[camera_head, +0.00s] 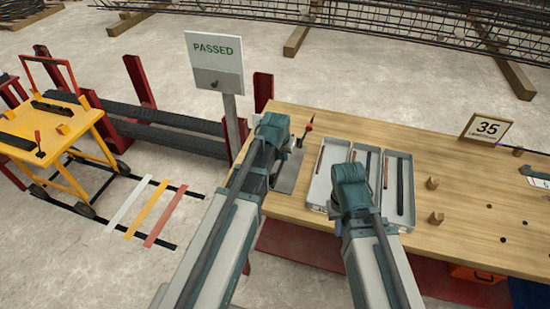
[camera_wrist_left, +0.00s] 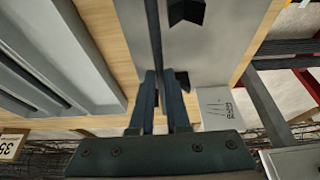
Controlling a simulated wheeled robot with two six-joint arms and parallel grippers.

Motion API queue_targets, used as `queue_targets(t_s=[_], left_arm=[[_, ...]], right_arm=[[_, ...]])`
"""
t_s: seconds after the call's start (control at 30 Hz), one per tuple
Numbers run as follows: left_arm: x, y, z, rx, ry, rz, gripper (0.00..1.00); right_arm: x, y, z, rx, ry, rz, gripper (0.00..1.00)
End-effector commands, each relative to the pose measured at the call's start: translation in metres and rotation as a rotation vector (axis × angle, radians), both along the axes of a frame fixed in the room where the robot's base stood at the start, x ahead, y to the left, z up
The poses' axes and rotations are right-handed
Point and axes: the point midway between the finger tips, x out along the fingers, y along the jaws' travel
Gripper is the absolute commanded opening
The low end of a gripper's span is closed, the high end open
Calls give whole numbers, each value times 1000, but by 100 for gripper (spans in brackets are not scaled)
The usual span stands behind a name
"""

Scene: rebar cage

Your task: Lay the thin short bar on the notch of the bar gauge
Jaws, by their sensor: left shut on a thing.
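My left gripper (camera_wrist_left: 161,100) is shut on a thin dark bar (camera_wrist_left: 154,35), which runs away from the fingers in the left wrist view. The bar is over the grey plate of the bar gauge (camera_wrist_left: 215,45), alongside its black notched blocks (camera_wrist_left: 186,11). I cannot tell whether the bar touches a notch. In the head view the gauge plate (camera_head: 288,178) is partly behind my left arm, and the left fingertips and bar are hidden by the wrist. My right gripper (camera_head: 350,195) is over the tray; its fingers are hidden.
The grey divided tray (camera_head: 318,193) holds several rusty and dark bars. A red-tipped lever (camera_head: 308,128) stands by the gauge. Wooden blocks (camera_head: 436,218) and a "35" sign (camera_head: 487,128) are on the table to the right. A "PASSED" sign (camera_head: 215,62) stands at the table's left edge.

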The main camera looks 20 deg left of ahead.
Motion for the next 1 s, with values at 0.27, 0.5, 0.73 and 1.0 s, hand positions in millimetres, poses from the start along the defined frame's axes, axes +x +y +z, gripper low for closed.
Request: queue_targets(t_s=[0.27,0.5,0.73,1.0], left_arm=[[17,23,-3,-1,0,-1,0],[20,29,-3,0,0,1,0],[24,35,-29,-1,0,0,0],[24,35,-39,-1,0,0,0]], right_arm=[[0,0,-3,0,0,0,0],[0,0,-3,0,0,0,0],[0,0,-29,0,0,0,0],[0,0,-39,0,0,0,0]])
